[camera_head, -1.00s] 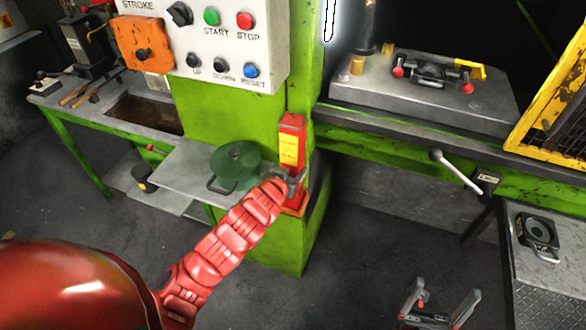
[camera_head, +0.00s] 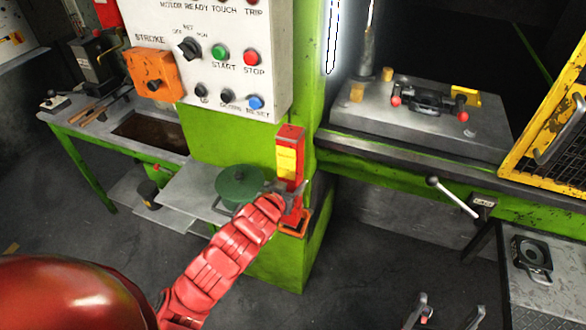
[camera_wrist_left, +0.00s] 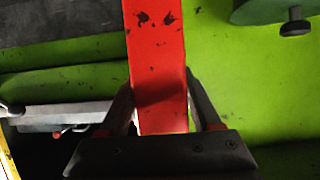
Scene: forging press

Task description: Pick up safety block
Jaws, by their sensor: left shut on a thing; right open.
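The safety block (camera_head: 290,160) is a tall red upright bar with a yellow label, in front of the green press post in the head view. My left gripper (camera_head: 287,196) is shut on its lower part. In the left wrist view the red block (camera_wrist_left: 157,50) stands between the two dark fingers of my left gripper (camera_wrist_left: 160,105). An orange holder (camera_head: 291,224) is just below the block; whether they still touch is hard to tell. My right gripper (camera_head: 446,312) is open and empty at the bottom edge, partly cut off.
The control panel (camera_head: 215,60) is above. A lever (camera_head: 452,197) and a side table (camera_head: 535,305) are at the right. The floor between is clear.

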